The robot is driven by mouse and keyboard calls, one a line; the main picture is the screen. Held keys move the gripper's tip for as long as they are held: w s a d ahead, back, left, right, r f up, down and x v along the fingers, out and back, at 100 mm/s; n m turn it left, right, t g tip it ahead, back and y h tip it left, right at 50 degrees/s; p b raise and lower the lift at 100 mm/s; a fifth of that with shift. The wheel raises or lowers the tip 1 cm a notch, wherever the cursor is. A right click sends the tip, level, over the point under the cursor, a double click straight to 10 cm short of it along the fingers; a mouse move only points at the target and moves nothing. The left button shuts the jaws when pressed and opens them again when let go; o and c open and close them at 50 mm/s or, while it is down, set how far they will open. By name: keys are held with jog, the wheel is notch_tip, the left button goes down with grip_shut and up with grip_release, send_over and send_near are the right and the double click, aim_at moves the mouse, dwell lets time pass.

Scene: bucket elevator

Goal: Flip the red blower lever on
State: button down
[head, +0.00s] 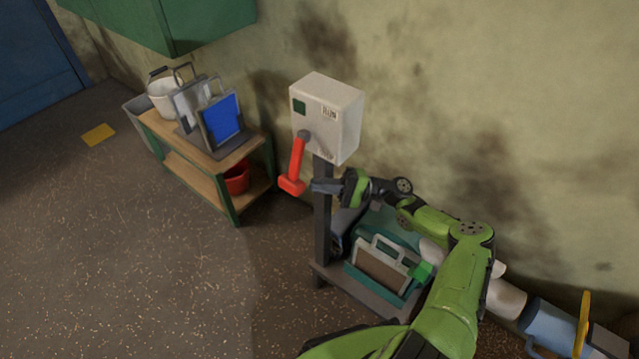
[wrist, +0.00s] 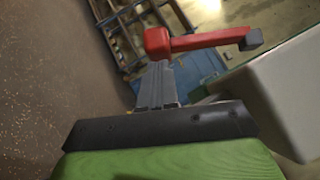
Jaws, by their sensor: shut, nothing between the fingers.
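The red lever (head: 296,164) hangs down from its grey pivot on the front of a pale control box (head: 326,112) on a dark post. Its block-shaped handle end is at the bottom. My gripper (head: 317,186) is shut and empty, close to the right of the handle end in the head view. In the wrist view the shut fingers (wrist: 157,75) point at the red handle (wrist: 158,42), with their tips at or just short of it. I cannot tell whether they touch. The pale box (wrist: 285,95) fills the right of the wrist view.
The blower unit (head: 385,265) sits at the post's foot, under my arm. A pipe with a yellow handle (head: 583,322) is at lower right.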

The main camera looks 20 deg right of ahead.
jog(key=shift+s+a+r, duration=0.1)
jog(key=shift+s+a, duration=0.2)
jog(key=shift+a, duration=0.1)
jog(key=shift+s+a+r+p, duration=0.1)
jog(key=shift+s+a+p, duration=0.2)
jog(key=shift+a+p, duration=0.15)
jog(key=shift+s+a+r+p, duration=0.2)
jog(key=shift+s+a+p, duration=0.3)
jog(key=shift+a, duration=0.1)
jog(key=s+a+r+p, duration=0.4)
jog(key=a+p, duration=0.1)
notch_tip(320, 180, up, 12)
jog(key=m+t+y+p, duration=0.3)
jog(key=m+t+p, duration=0.2)
jog(key=m, duration=0.3)
send_over(303, 192)
jog(key=s+a, duration=0.5)
jog(key=s, duration=0.1)
jog(key=shift+a, duration=0.15)
jog(key=shift+f, duration=0.1)
